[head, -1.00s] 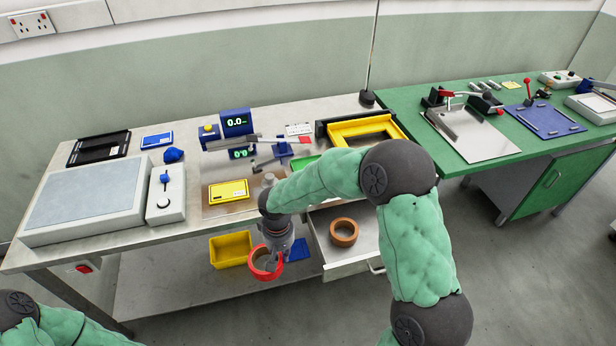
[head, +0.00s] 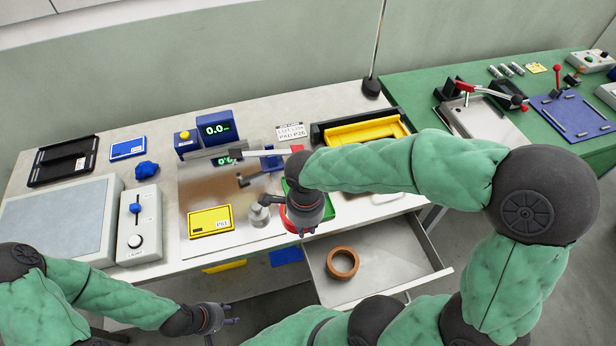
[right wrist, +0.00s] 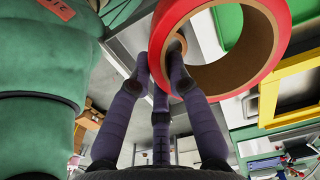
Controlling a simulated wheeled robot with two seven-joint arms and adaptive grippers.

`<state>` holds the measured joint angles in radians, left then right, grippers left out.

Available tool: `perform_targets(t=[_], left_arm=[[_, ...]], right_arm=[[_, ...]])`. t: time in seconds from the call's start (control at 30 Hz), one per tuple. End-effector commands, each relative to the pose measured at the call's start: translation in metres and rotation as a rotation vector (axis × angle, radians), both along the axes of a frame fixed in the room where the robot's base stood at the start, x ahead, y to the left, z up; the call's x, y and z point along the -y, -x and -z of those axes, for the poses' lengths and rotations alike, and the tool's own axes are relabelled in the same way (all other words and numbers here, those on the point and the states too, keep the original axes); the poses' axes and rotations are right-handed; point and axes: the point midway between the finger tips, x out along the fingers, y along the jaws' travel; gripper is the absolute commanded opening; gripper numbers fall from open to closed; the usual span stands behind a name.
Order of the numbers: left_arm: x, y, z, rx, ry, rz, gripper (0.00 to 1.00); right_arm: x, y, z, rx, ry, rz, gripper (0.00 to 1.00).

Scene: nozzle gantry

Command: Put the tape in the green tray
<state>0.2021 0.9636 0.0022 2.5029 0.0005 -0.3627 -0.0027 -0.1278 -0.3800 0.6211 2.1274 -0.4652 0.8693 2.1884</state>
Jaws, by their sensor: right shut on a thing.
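My right gripper (head: 302,226) is shut on a red roll of tape (head: 286,222) with a brown inner core. In the right wrist view the gripper's fingers (right wrist: 160,84) grip the rim of the red tape (right wrist: 168,32). The green tray (head: 328,208) lies on the bench near its front edge, partly hidden by my right gripper and arm. In the head view the tape overlaps the tray's left side; I cannot tell the height between them. My left gripper (head: 226,314) is low in front of the bench, open and empty.
A brown ring (head: 342,263) lies in the open drawer (head: 390,270) below the bench. A metal weight (head: 259,215) and a yellow box (head: 210,221) stand left of the tray. A yellow frame (head: 366,131) lies behind it.

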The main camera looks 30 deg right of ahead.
Motion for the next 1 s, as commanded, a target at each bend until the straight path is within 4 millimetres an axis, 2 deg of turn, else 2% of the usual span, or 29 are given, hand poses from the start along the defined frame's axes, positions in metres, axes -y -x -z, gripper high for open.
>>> perform_targets(t=[0.17,0.27,0.6,0.8,1.0], left_arm=[[0.0,0.001,-0.001,-0.001,0.0,-0.001,0.4],[0.0,0.001,0.002,-0.002,0.0,0.0,0.4],[0.0,0.001,0.012,-0.001,0.0,-0.001,0.4],[0.0,0.001,0.02,-0.001,0.0,-0.001,0.4],[0.0,0.001,0.022,-0.001,0.0,-0.001,0.4]], right_arm=[[0.004,0.0,-0.001,-0.001,-0.001,0.068,0.0],[0.014,-0.012,0.008,-0.003,0.0,0.073,0.0],[0.056,-0.071,0.04,-0.002,-0.001,0.07,0.0],[0.07,-0.091,0.073,-0.003,-0.001,0.067,0.0],[0.077,-0.101,0.086,0.0,0.0,0.066,0.0]])
